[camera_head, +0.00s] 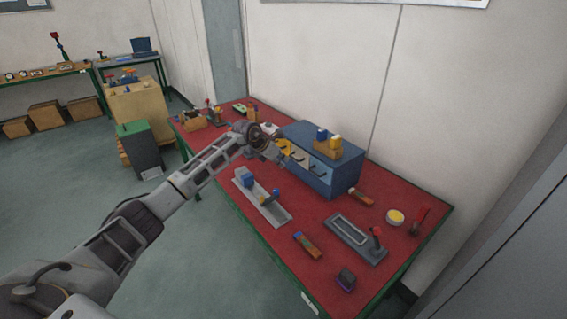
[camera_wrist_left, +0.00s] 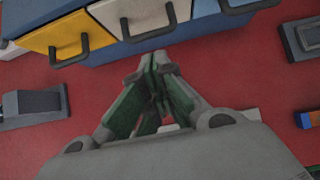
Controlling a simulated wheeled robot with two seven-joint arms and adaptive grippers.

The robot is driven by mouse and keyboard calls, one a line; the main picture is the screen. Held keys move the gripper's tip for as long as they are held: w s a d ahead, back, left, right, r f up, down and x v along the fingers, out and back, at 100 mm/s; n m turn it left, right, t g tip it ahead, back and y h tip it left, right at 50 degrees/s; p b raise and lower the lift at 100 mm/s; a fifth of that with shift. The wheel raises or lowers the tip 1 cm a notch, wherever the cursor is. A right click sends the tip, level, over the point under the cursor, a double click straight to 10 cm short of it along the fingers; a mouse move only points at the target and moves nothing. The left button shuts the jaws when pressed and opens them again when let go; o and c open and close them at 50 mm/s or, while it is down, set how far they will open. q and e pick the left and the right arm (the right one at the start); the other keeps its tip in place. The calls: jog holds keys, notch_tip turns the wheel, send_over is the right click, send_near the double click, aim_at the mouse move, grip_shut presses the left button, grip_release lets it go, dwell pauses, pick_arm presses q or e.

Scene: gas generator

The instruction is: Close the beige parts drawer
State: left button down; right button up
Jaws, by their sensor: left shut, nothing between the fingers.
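The blue drawer cabinet (camera_head: 335,177) stands on the red-topped table, with a row of coloured drawers facing my left arm. The pale beige-grey drawer front (camera_wrist_left: 132,14) is at the top middle of the left wrist view, with a dark bar handle. How far it stands out is unclear. My left gripper (camera_wrist_left: 157,62) is shut and empty, its fingertips just in front of that handle. In the head view the left gripper (camera_head: 276,157) is at the cabinet's front, partly covering the drawers. My right gripper is not in view.
A yellow drawer (camera_wrist_left: 60,36) is beside the beige one. A wooden block holder (camera_head: 327,150) sits on the cabinet. A grey rail fixture (camera_head: 268,209) lies in front of it, and a grey tray (camera_head: 350,232) to its right.

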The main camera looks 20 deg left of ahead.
pick_arm(q)
jog(key=v, duration=1)
jog(key=shift+s+a+b, duration=0.25)
jog(key=shift+s+b, duration=0.1)
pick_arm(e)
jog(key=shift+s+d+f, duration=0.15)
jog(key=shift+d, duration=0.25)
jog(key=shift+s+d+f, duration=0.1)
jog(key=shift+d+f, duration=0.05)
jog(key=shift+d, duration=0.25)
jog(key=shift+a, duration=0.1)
